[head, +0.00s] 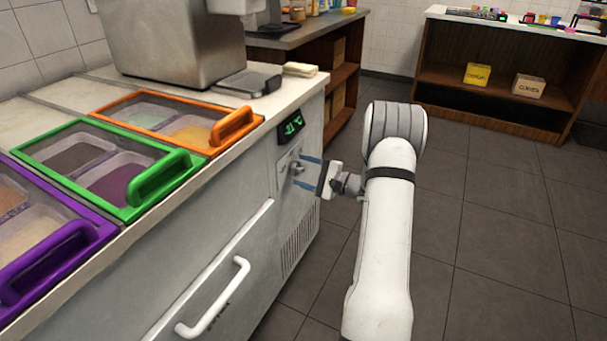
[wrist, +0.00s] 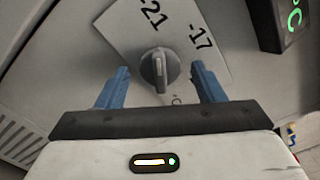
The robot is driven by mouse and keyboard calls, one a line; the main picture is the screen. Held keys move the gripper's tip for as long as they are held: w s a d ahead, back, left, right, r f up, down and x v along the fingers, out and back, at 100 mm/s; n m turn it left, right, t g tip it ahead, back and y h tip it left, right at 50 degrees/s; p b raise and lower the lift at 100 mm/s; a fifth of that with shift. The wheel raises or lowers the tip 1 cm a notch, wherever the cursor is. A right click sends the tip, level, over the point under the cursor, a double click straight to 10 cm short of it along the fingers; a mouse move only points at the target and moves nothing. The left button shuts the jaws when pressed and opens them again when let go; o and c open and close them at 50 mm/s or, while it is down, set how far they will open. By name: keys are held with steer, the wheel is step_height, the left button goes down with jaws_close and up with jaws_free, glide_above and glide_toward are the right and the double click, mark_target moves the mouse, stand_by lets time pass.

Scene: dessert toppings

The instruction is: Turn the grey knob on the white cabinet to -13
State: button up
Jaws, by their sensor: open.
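The grey knob (head: 297,168) is on the end face of the white cabinet (head: 225,215), below a dark display (head: 291,126) with green digits that seem to read -21 °C. In the wrist view the knob (wrist: 159,69) is round with a raised ridge, close to upright in the picture, pointing roughly at the -21 mark. Its light dial plate (wrist: 122,40) shows -21 and -17; other marks are hidden. My gripper (head: 309,174) is open in front of the knob. Its blue fingers stand on either side of the knob, apart from it, in the wrist view (wrist: 158,84).
A white bar handle (head: 220,305) juts from the cabinet front. Green (head: 160,187), orange (head: 232,127) and purple (head: 62,262) lidded bins sit in its top. A vent grille (head: 299,240) is below the knob. Dark tiled floor (head: 490,225) is clear on the right.

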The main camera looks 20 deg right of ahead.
steer(key=c, duration=1)
steer(key=shift+o, duration=0.2)
